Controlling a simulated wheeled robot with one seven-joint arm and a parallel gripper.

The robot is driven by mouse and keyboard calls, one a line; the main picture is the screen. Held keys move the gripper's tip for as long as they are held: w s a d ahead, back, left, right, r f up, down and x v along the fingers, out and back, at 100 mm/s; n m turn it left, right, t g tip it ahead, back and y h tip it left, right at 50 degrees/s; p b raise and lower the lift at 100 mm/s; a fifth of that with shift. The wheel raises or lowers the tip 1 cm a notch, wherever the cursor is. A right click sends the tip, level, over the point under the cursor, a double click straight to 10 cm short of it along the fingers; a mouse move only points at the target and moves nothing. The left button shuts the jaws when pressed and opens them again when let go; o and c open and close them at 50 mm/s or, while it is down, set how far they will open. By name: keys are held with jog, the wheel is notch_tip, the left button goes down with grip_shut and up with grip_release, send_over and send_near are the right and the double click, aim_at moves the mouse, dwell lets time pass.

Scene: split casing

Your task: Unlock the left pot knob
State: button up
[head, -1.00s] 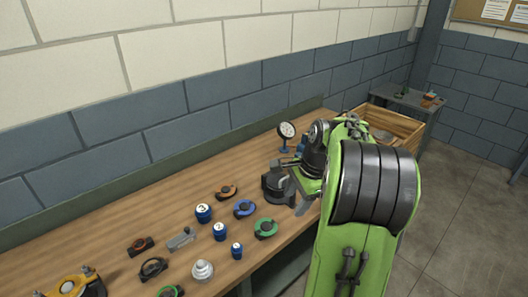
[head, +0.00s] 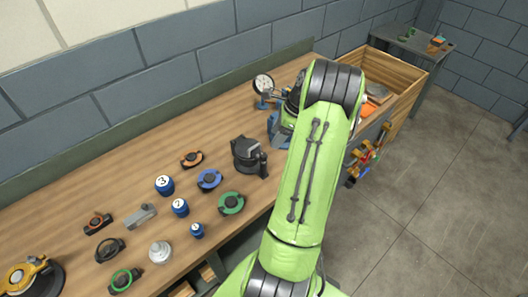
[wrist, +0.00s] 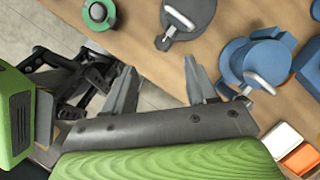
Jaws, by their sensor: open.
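The left pot (head: 250,152) is dark grey, with a round lid and a dark handle on its right side. In the wrist view, a dark grey round body (wrist: 190,14) at top centre, seemingly this pot, carries a pale metal lever knob (wrist: 179,18). A blue pot-like body (wrist: 262,58) with a metal lever (wrist: 259,82) lies to its right; in the head view it is mostly hidden behind my arm (head: 274,124). My gripper (wrist: 160,78) is open and empty, below the grey body in the wrist picture and apart from its lever. My arm hides the gripper in the head view.
A gauge (head: 263,84) stands behind the pots. Green (head: 231,203), blue (head: 209,180) and orange (head: 191,159) ring clamps and several numbered blue weights (head: 164,185) lie left of the grey pot. A wooden crate (head: 385,58) stands at right. The bench's back left is clear.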

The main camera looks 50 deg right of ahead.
aim_at(264, 155)
jog(key=x, duration=1)
jog(key=shift+w+d+f, duration=0.15)
jog(key=shift+f, duration=0.15)
jog(key=c, duration=1.1)
jog(key=shift+o, duration=0.2)
jog(key=shift+r, duration=0.1)
